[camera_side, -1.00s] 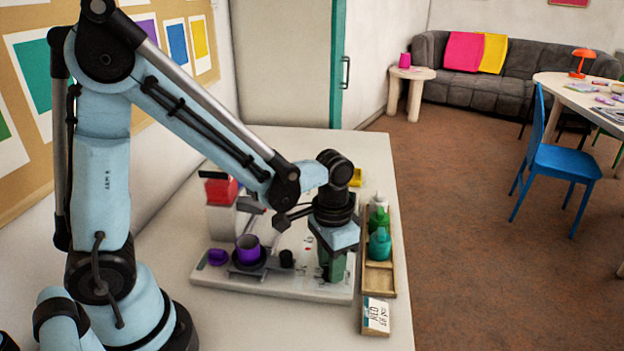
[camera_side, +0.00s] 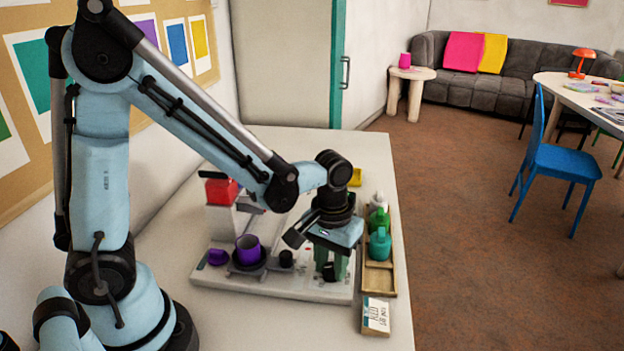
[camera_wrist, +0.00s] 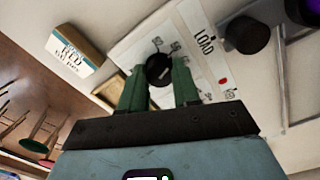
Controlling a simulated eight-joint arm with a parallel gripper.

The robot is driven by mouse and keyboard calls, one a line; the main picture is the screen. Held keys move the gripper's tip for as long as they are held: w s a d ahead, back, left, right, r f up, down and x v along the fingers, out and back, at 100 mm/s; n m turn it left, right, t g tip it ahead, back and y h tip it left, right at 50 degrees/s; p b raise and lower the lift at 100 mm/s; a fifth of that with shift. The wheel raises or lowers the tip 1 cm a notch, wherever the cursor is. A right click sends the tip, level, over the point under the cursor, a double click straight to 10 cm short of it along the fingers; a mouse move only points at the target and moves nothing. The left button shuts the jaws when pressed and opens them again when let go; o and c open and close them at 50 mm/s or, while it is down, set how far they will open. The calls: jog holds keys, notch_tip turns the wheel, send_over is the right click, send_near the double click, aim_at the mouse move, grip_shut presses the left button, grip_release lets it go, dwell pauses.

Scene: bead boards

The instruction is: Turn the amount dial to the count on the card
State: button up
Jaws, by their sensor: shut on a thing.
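The amount dial is a black round knob (camera_wrist: 159,69) with a pale pointer mark and small printed scale marks around it on the white panel. My gripper (camera_wrist: 160,82) is shut on it, one green finger on each side. In the side view, my gripper (camera_side: 329,268) points down at the front right of the machine, with the dark knob (camera_side: 329,272) between its fingers. The card (camera_wrist: 71,55) lies left of the panel in the wrist view. It reads "RED" and seemingly "60 pcs", small and tilted. The card also shows in the side view (camera_side: 376,314).
The white machine base (camera_side: 270,284) holds a purple cup (camera_side: 248,248) and another black knob (camera_side: 286,258). A second knob (camera_wrist: 247,36) by the word LOAD is close to the gripper. A wooden tray (camera_side: 377,283) with green bottles (camera_side: 379,243) stands right of the machine.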

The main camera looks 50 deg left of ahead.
aim_at(325, 266)
dwell(0.3)
jog(key=o, duration=1.1)
jog(key=shift+c, duration=0.2)
jog(key=shift+r, duration=0.1)
notch_tip(325, 266, up, 12)
jog(key=shift+a, duration=0.15)
jog(key=shift+s, duration=0.1)
jog(key=s+a+f+m+t, duration=0.1)
jog(key=s+a+m+t, duration=0.3)
jog(key=t, duration=0.3)
jog(key=shift+a, duration=0.4)
